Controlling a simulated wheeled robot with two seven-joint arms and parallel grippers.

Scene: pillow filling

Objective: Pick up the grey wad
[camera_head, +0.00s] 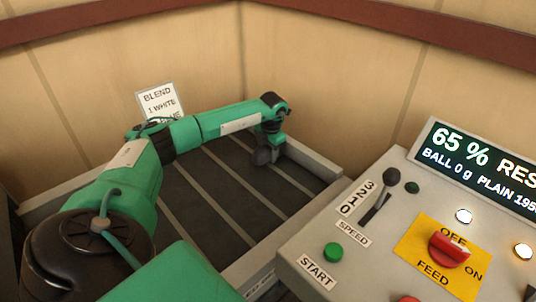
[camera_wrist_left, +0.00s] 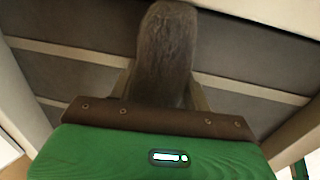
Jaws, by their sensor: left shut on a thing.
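My left gripper (camera_head: 267,146) reaches over the dark slatted belt (camera_head: 214,199) and points down near its far right end. In the left wrist view the grey wad (camera_wrist_left: 167,48) is a long, rounded, fuzzy lump between the fingers of my left gripper (camera_wrist_left: 163,88). The fingers are shut on it, and their tips are largely hidden behind it. In the head view the wad is hard to tell apart from the dark gripper. Whether it touches the belt is not clear. My right gripper is out of view.
A pale rim (camera_head: 312,158) borders the belt, with tan panel walls behind. A sign (camera_head: 160,102) reading BLEND stands at the back left. The control panel at right has a speed lever (camera_head: 390,177), a green start button (camera_head: 333,252), a red feed knob (camera_head: 449,248) and a display (camera_head: 480,165).

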